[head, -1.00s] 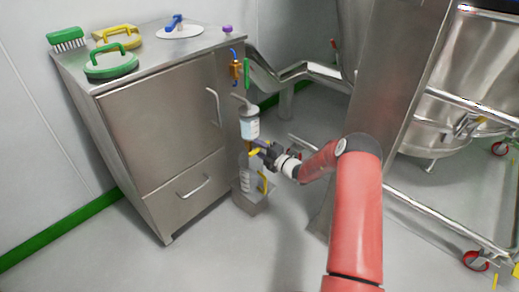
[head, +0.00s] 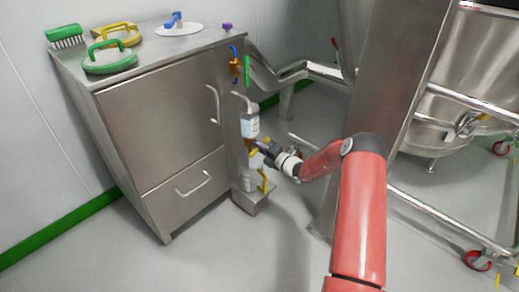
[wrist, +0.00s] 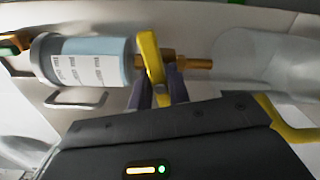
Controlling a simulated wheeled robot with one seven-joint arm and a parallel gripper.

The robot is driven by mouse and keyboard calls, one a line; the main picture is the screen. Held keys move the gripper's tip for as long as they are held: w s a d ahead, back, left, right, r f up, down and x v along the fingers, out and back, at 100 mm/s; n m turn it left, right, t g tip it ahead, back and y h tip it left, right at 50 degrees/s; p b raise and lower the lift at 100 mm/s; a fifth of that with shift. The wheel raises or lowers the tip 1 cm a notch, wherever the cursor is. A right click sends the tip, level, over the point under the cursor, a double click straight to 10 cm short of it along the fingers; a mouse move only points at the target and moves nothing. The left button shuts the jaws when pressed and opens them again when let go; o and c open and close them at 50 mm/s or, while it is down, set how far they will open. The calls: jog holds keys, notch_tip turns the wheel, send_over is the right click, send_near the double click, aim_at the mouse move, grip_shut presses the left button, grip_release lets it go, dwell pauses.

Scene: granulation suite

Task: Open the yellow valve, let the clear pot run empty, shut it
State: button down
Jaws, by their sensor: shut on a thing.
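The clear pot (head: 250,126), with a white label and pale blue liquid, is mounted at the cabinet's right side; it also shows in the wrist view (wrist: 85,60). The yellow valve (wrist: 151,62) has a lever on the brass outlet beneath the pot. In the wrist view the lever lies roughly across the outlet pipe. My gripper (wrist: 162,92) is shut on the lever's end, with one dark finger on each side. In the head view my gripper (head: 261,148) partly hides the valve. A clear jug (wrist: 240,62) with a yellow handle stands below the outlet.
The steel cabinet (head: 160,120) has bar handles on its front and a brush and lids on top. An orange fitting (head: 235,68) and green lever (head: 247,72) sit above the pot. A steel frame with red castors stands right. Floor in front is clear.

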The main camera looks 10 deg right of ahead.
jog(key=n+b, duration=0.1)
jog(key=n, duration=0.2)
jog(key=shift+f+n+b, duration=0.15)
jog(key=shift+n+b, duration=0.15)
jog(key=shift+n, duration=0.1)
jog(key=n+b, duration=0.1)
jog(key=n, duration=0.2)
jog(key=shift+n+b, duration=0.3)
jog(key=shift+b, duration=0.1)
jog(key=n+b, duration=0.2)
jog(key=n, duration=0.2)
jog(key=shift+f+b, duration=0.1)
jog(key=shift+b, duration=0.25)
jog(key=shift+n+b, duration=0.75)
jog(key=shift+n, duration=0.45)
jog(key=c, duration=1.3)
grip_release()
jog(key=shift+r, duration=0.2)
